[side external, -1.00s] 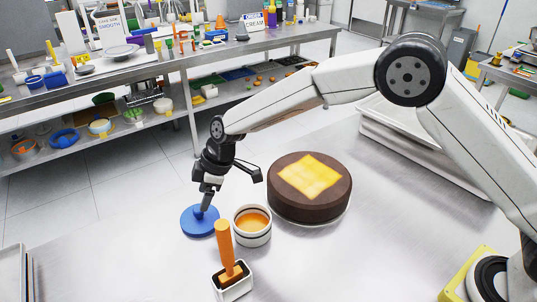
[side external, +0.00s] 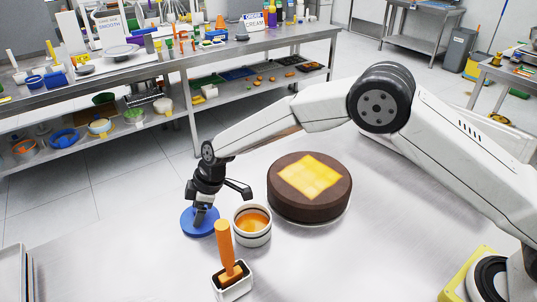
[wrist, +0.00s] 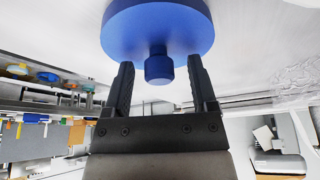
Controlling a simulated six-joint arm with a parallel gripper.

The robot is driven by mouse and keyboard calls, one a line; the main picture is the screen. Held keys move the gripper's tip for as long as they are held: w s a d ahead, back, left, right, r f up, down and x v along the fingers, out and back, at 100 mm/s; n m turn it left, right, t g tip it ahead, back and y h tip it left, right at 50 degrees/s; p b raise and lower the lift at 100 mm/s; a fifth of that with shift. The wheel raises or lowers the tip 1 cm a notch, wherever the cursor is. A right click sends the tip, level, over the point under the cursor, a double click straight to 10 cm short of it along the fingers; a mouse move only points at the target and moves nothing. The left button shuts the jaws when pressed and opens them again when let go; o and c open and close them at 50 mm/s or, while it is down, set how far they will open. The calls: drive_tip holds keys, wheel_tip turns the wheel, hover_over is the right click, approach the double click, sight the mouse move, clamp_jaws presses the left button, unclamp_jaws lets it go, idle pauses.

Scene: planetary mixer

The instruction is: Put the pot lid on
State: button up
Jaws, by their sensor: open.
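The blue pot lid (side external: 188,222) lies on the steel table to the left of the pot. In the wrist view the lid (wrist: 158,25) shows its round knob pointing toward my gripper. The pot (side external: 252,238) is white with dark bands, stands uncovered and holds an orange liquid. My gripper (side external: 203,214) is low over the lid. In the wrist view my gripper (wrist: 160,85) is open, with one finger on each side of the knob and a gap on both sides.
A brown round cake (side external: 330,205) with a yellow square top stands right of the pot. A brush with an orange handle (side external: 223,240) stands in a small white holder (side external: 236,288) in front of the pot. The table left of the lid is clear.

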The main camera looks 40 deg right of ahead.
idle(0.5)
clamp_jaws()
drive_tip(key=shift+r, duration=0.85)
drive_tip(key=s+d+r, duration=0.6)
drive_tip(key=s+r, duration=0.5)
drive_tip(key=s, duration=0.1)
drive_tip(key=shift+s, duration=0.35)
drive_tip(key=shift+r, duration=0.1)
